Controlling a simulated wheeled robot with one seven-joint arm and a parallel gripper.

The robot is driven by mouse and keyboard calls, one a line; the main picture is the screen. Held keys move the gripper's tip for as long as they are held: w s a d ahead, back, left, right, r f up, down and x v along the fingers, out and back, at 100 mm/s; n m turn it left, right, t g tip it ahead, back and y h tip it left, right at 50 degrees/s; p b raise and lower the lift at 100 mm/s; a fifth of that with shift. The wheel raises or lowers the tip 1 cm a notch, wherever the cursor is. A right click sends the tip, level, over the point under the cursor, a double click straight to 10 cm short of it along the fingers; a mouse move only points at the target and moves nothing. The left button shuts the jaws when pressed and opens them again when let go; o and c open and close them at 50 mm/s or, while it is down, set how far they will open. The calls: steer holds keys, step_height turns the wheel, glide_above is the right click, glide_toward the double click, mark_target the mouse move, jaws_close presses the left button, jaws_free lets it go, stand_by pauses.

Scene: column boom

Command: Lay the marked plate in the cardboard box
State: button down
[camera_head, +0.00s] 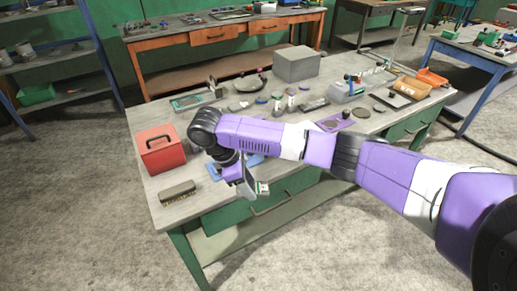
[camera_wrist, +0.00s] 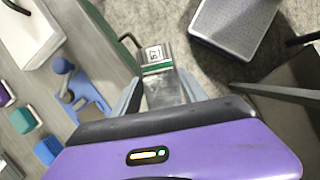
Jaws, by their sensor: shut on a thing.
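The marked plate (camera_wrist: 157,56) is a small metallic piece with a white label bearing dark marks and a green band. My gripper (camera_wrist: 161,88) is shut on it, with one finger on each side. In the head view the plate (camera_head: 263,187) shows as a small pale piece at my gripper (camera_head: 249,185), over the front edge of the bench, apart from the top. A tan, open-looking box (camera_head: 411,88) stands at the far right of the bench; it may be the cardboard box, but I cannot tell for sure. My gripper is far to its left.
The bench (camera_head: 222,198) holds a red toolbox (camera_head: 161,150), a brush (camera_head: 178,192), a grey box (camera_head: 297,64), an orange bin (camera_head: 431,77) and several small items in the middle. A blue item (camera_wrist: 88,95) lies beside my gripper. The floor in front is clear.

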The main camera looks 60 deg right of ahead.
steer(key=s+a+f+m+y, duration=0.1)
steer(key=a+f+m, duration=0.3)
steer(key=a+f, duration=0.7)
steer(key=s+a+f+m+y, duration=0.1)
steer(key=s+a+f+m, duration=0.2)
steer(key=a+f, duration=0.8)
steer(key=shift+s+a+f+m+g+y, duration=0.25)
steer(key=shift+f+m+g+y, duration=0.15)
steer(key=shift+f, duration=0.25)
